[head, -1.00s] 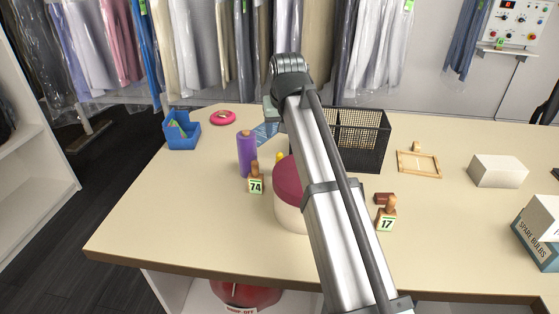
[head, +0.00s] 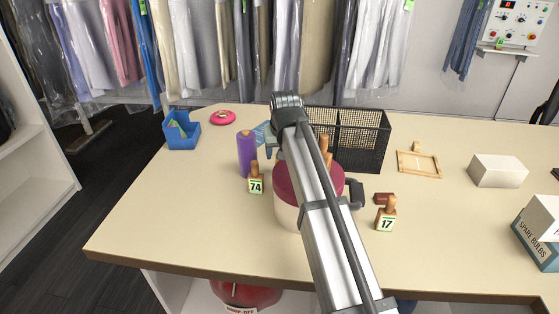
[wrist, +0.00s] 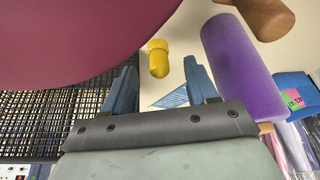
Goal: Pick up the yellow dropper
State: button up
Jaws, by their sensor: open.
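The yellow dropper (wrist: 158,58) shows in the wrist view, with a rounded bulb and a collar, in the gap between my fingertips. My gripper (wrist: 161,80) is open, with one blue-grey finger to each side of the dropper in the picture. I cannot tell whether either finger touches it. In the head view my arm hides the dropper and most of the gripper.
A round cream container with a maroon lid (head: 288,179) stands close by; its lid also fills the wrist view's upper left (wrist: 70,35). A purple cylinder (head: 246,155), a number 74 stamp (head: 256,184) and a black mesh basket (head: 365,140) are near. The front left table is clear.

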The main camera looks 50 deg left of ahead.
jog(key=x, duration=0.2)
jog(key=shift+w+a+f, duration=0.1)
jog(key=shift+f, duration=0.15)
grip_shut()
dwell(0.3)
jog(key=shift+r, duration=0.15)
